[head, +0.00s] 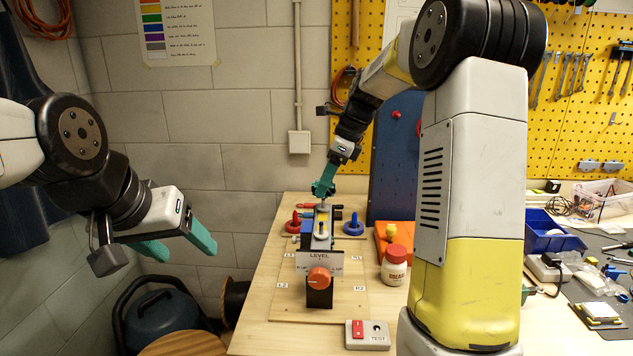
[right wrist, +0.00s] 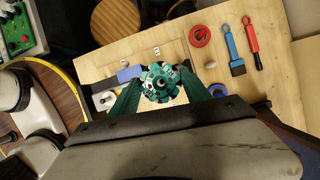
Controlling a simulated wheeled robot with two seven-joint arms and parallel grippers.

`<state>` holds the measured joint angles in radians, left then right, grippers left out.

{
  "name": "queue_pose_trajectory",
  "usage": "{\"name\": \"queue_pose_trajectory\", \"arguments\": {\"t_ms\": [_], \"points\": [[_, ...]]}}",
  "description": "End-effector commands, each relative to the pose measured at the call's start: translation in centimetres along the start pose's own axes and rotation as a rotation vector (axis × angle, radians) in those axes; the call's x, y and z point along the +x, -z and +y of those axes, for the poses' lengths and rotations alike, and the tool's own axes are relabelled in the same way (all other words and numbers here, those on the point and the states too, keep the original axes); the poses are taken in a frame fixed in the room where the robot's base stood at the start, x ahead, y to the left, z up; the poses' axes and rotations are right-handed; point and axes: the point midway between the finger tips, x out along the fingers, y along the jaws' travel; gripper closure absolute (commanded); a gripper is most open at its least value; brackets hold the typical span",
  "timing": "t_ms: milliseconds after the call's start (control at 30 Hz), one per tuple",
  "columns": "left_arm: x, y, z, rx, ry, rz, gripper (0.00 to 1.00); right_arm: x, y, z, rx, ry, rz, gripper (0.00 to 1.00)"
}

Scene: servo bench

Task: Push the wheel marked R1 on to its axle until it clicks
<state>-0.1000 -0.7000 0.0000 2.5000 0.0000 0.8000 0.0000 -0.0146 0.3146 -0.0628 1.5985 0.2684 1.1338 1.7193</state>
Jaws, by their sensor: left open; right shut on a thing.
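My right gripper (head: 323,190) is shut on a round teal wheel (right wrist: 160,82) with dark knobs around its rim and a dark hub hole. In the right wrist view the wheel sits between the teal fingers, above the bench. In the head view the gripper points down over the far end of a grey device (head: 321,240) with a yellow vial; I cannot tell whether they touch. No marking is readable on the wheel, and no axle shows clearly. A small label R1 (head: 356,258) lies on the board right of the device. My left gripper (head: 178,247) is open and empty, left of the bench.
A red ring piece (head: 293,224) and a blue one (head: 353,226) flank the device. An orange knob (head: 319,278) stands in front, with a grease jar (head: 396,266) to the right and a test box (head: 367,335) nearer. The board's front left is clear.

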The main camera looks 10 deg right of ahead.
Motion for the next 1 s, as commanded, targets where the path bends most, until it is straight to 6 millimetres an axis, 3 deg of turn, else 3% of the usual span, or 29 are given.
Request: {"name": "queue_pose_trajectory", "arguments": {"t_ms": [1000], "points": [[0.0, 0.0, 0.0, 0.0, 0.0, 0.0, 0.37, 1.8, 0.8, 0.0, 0.0, 0.0, 0.0, 0.93]]}}
